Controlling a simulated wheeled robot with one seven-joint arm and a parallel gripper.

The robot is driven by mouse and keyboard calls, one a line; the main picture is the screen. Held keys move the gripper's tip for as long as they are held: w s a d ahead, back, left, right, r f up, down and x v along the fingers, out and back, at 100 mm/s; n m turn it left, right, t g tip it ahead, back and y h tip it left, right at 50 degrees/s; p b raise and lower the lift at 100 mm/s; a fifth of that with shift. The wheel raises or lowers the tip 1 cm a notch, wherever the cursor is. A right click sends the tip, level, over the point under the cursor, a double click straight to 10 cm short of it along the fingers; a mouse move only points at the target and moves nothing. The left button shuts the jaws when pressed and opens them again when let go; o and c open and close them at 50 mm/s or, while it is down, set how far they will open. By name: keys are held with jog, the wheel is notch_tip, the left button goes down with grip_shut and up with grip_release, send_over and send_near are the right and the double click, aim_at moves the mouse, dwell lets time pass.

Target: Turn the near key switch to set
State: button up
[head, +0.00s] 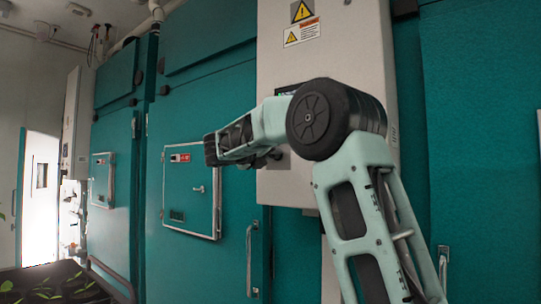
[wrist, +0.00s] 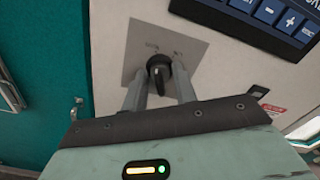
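The near key switch (wrist: 160,74) is a black round knob with a raised grip on a square grey plate (wrist: 134,48), seen in the wrist view. Small marks are printed above it, too blurred to read. My gripper (wrist: 160,80) is open, with one grey finger on each side of the knob. A small gap seems to show between the fingers and the knob's grip; I cannot tell if either finger touches its base. The grip stands roughly upright in the picture, slightly tilted. In the head view my arm hides the switch on the grey control box (head: 335,55).
A dark keypad (wrist: 270,18) with blue buttons is at the upper right of the switch. Teal chamber doors (head: 200,105) stand left of the box, one with a small hatch (head: 191,215) and a door handle (head: 252,260). A dark plant tray (head: 60,275) is at lower left.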

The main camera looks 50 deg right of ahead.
grip_shut()
jog(key=m+b, duration=0.2)
jog(key=m, duration=0.1)
jog(key=shift+f, duration=0.1)
jog(key=m+b, duration=0.2)
jog(key=m, duration=0.1)
jog(key=shift+m, duration=0.3)
jog(key=m+b, duration=0.3)
jog(key=m, duration=0.2)
dwell(0.3)
grip_release()
